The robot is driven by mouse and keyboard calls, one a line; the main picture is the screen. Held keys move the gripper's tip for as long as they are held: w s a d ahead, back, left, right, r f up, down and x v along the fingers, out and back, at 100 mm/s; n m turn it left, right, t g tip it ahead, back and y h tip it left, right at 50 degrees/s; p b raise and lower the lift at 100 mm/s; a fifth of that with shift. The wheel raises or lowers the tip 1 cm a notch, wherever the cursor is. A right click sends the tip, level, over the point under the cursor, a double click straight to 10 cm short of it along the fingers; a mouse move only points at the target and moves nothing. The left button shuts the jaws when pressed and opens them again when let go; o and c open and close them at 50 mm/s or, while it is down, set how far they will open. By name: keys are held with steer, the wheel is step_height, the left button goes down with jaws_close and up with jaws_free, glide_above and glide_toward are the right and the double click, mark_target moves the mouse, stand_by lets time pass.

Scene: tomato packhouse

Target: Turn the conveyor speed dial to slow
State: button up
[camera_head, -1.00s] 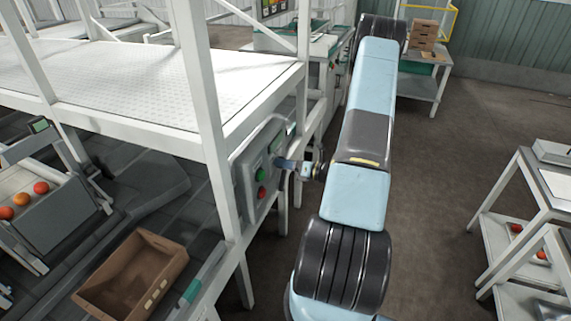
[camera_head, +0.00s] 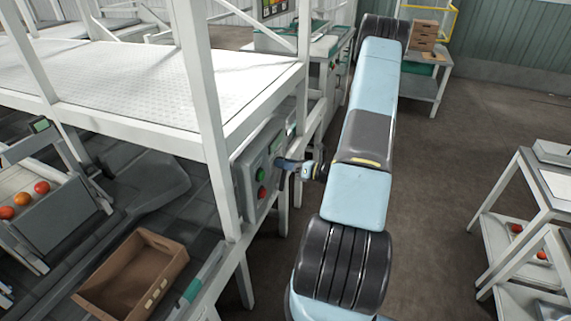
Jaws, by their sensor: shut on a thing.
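A grey control box (camera_head: 250,188) is fixed to the white frame left of my arm. Its face carries a green button (camera_head: 261,174) and a red button (camera_head: 262,192). My gripper (camera_head: 282,163) reaches left from my blue arm to the upper right part of the box face. It is shut on a small part there, which I take to be the speed dial. The dial is mostly hidden by the fingers, and its marks and pointer are too small to read.
A white platform (camera_head: 150,85) and its upright post (camera_head: 207,120) stand close left of the box. An open cardboard box (camera_head: 133,277) lies at lower left. A white rack (camera_head: 500,212) stands at the right. The brown floor between is clear.

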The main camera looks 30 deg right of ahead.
steer(key=shift+d+n, duration=0.15)
steer(key=shift+n, duration=3.85)
steer(key=shift+f, duration=0.1)
steer(key=o, duration=1.1)
steer(key=shift+n, duration=0.3)
steer(key=shift+c, duration=0.2)
steer(key=v, duration=1.3)
steer(key=shift+s+d, duration=0.2)
steer(key=shift+s, duration=0.05)
steer(key=shift+a, duration=0.1)
